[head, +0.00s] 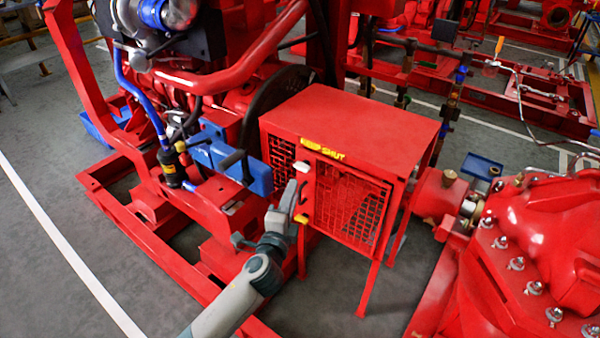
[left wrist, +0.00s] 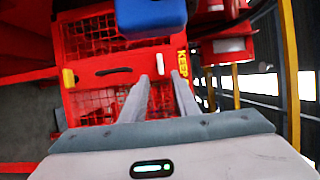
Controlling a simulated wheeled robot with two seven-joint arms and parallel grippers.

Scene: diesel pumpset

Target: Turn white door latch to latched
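A red box guard (head: 345,115) with mesh doors carries a small white latch (head: 302,166) near its front corner, below the yellow "KEEP SHUT" label (head: 322,149). In the left wrist view the white latch (left wrist: 160,64) is a short bar just beyond the fingertips, in line with the gap between them. My left gripper (head: 292,184) is open in front of the door, just below the latch; its two fingers (left wrist: 160,77) are apart. I cannot tell whether a finger touches the latch. My right gripper is not in view.
A black door handle (head: 303,192) and a yellow latch (head: 301,219) sit below the white latch. A blue block (head: 237,160) stands close left of the guard. Red pump casing (head: 535,240) fills the right. Grey floor is clear at the far left.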

